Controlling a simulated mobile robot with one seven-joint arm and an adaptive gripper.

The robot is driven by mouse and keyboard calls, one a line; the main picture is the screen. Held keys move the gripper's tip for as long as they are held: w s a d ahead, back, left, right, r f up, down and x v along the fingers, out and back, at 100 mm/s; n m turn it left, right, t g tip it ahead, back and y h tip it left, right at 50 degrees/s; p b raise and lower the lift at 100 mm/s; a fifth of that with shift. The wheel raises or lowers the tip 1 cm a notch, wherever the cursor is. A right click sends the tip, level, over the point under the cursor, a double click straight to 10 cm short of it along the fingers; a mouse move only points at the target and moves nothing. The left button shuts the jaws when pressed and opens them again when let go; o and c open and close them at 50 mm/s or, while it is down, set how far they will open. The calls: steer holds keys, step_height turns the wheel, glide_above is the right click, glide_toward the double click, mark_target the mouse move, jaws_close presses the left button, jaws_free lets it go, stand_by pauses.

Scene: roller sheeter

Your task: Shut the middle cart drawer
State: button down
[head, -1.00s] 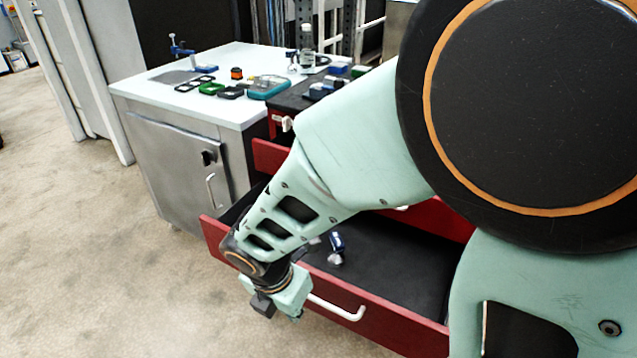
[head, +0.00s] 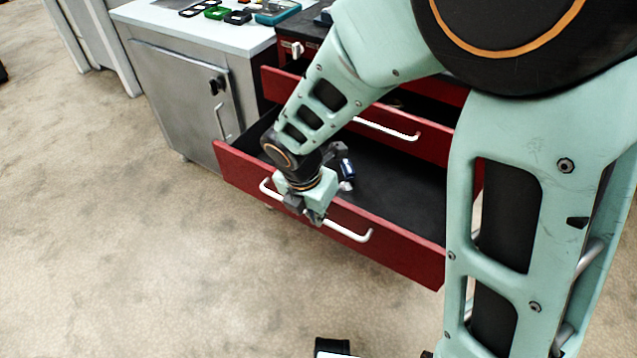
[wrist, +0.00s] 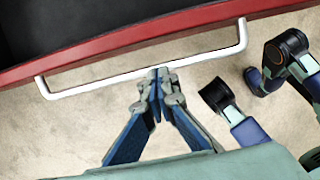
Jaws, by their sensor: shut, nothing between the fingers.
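The lower drawer (head: 408,262) is pulled far out, with a dark inside and a white bar handle (head: 347,234). Above it, a second drawer (head: 436,144) stands out less, with its own white handle (head: 385,128). I cannot tell for certain which is the middle one. My gripper (head: 315,217) is at the lower drawer's front, by its handle. In the wrist view, the shut fingertips (wrist: 160,75) meet the white handle (wrist: 95,88) near its middle, below the red front edge (wrist: 130,41). Contact is unclear.
A grey cabinet (head: 180,90) with a white top stands left of the cart. My arm hides part of both drawers.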

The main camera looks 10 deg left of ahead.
steer(key=w+d+p, duration=0.4)
steer(key=w+p, duration=0.1)
steer(key=w, duration=0.4)
steer(key=w+d+p, duration=0.4)
steer(key=w, duration=0.6)
steer(key=shift+w+p, duration=0.15)
steer(key=shift+p, duration=0.2)
